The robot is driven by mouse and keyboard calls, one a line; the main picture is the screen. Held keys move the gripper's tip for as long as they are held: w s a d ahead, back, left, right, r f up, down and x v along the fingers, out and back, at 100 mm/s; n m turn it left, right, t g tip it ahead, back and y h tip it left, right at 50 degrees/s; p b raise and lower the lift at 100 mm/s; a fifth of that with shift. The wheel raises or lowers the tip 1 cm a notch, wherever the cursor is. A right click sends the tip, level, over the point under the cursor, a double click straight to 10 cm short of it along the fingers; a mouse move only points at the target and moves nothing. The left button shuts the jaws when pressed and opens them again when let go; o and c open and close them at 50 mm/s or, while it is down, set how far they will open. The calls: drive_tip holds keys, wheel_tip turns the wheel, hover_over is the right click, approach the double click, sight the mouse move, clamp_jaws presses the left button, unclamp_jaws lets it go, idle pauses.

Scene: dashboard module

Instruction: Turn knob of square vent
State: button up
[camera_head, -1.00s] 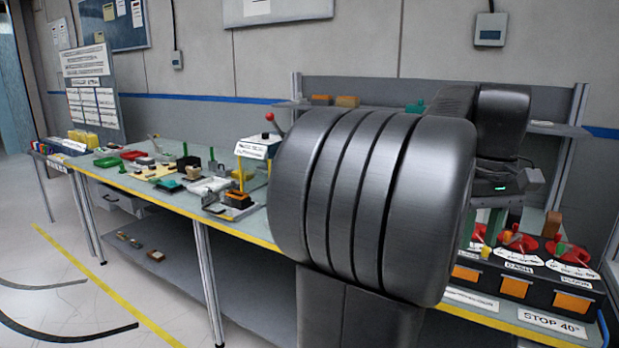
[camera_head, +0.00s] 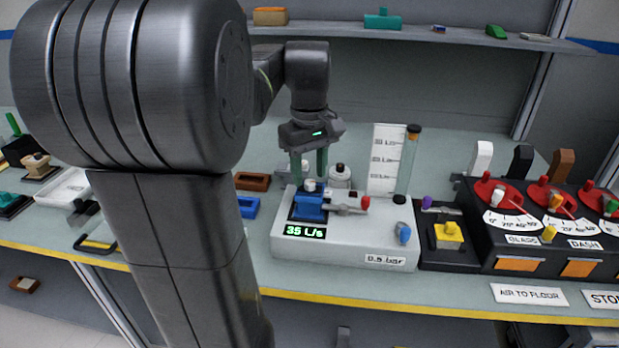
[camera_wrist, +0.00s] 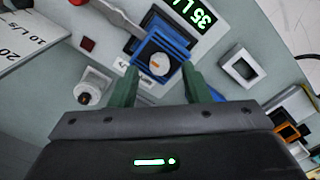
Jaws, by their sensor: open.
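A blue square vent (camera_head: 308,208) sits on the left of a pale grey test box (camera_head: 345,250). In the wrist view the vent (camera_wrist: 178,47) shows a round pale knob (camera_wrist: 158,63) with an orange mark, near the open end of the jaws. In the head view a pale knob (camera_head: 309,185) stands just below my fingertips. My gripper (camera_head: 308,172) is open and points down over the vent; its green fingers (camera_wrist: 160,76) lie left and right of the knob in the wrist view. I cannot tell whether either finger touches it. A lit display (camera_head: 305,231) reads 35 L/s.
A grey lever with a red end (camera_head: 365,203) and a clear tube (camera_head: 408,165) stand to the right on the box. A blue knob (camera_head: 403,233) is at its front right. A black panel with red dials (camera_head: 497,194) stands further right. A shelf (camera_head: 420,37) runs behind.

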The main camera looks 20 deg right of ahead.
drive_tip(key=shift+f, duration=0.55)
drive_tip(key=shift+s+f, duration=0.1)
drive_tip(key=shift+f, duration=0.2)
drive_tip(key=shift+c, duration=0.4)
clamp_jaws()
drive_tip(key=shift+r+m+p, duration=0.15)
drive_tip(key=shift+m+p, duration=0.2)
drive_tip(key=shift+m, duration=0.05)
drive_tip(key=shift+m+p, duration=0.75)
drive_tip(key=shift+m, duration=0.25)
drive_tip(key=shift+m+p, duration=0.9)
drive_tip(key=shift+m, duration=0.7)
